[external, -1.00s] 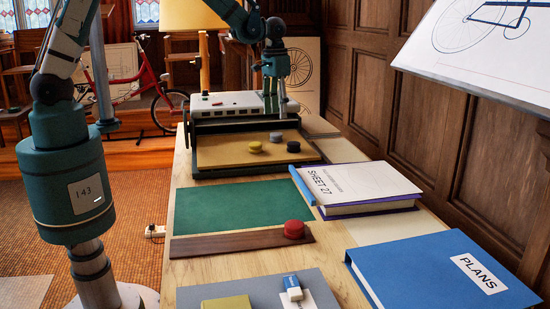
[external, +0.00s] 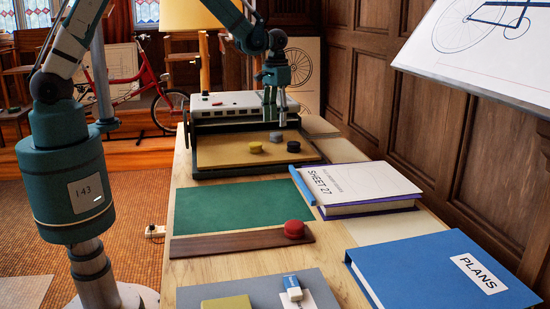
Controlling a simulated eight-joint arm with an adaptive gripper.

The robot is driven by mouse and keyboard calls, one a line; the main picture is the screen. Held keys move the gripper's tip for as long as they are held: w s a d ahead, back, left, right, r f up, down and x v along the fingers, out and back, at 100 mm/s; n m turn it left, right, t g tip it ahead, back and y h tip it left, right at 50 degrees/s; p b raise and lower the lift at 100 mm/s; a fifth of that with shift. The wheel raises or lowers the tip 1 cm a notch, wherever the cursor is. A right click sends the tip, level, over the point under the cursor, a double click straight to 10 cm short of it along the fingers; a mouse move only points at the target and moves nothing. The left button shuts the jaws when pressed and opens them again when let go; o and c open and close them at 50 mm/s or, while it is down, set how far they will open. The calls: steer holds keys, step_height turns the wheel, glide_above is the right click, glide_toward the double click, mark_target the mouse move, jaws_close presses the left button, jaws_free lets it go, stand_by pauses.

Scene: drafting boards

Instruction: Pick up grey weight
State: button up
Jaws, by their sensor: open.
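The grey weight (external: 276,137) is a small dark grey round piece on the tan board (external: 225,152) of the machine at the back of the table. A yellow weight (external: 255,147) lies to its left and a black weight (external: 294,146) to its right, both a little nearer the camera. My gripper (external: 275,119) points down with its fingers apart and nothing between them. It appears above the grey weight, with a small gap between the fingertips and the weight in this view. I cannot tell exactly how well it is lined up in depth.
The white-topped machine body (external: 225,104) stands just behind the board. Nearer are a green mat (external: 230,207), a wooden strip with a red weight (external: 294,229), a SHEET 27 book (external: 365,185) with a blue roll beside it, and a blue PLANS binder (external: 440,275).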

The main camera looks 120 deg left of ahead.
mark_target(276, 134)
steer(key=shift+f, duration=0.3)
steer(key=shift+w+d+f+b, duration=0.1)
steer(key=shift+f+b, duration=0.1)
steer(key=shift+f, duration=1.1)
steer(key=shift+d+f+b, duration=0.1)
steer(key=shift+f+b, duration=0.05)
steer(key=shift+f, duration=1.15)
steer(key=shift+c, duration=0.7)
steer(key=c, duration=1.1)
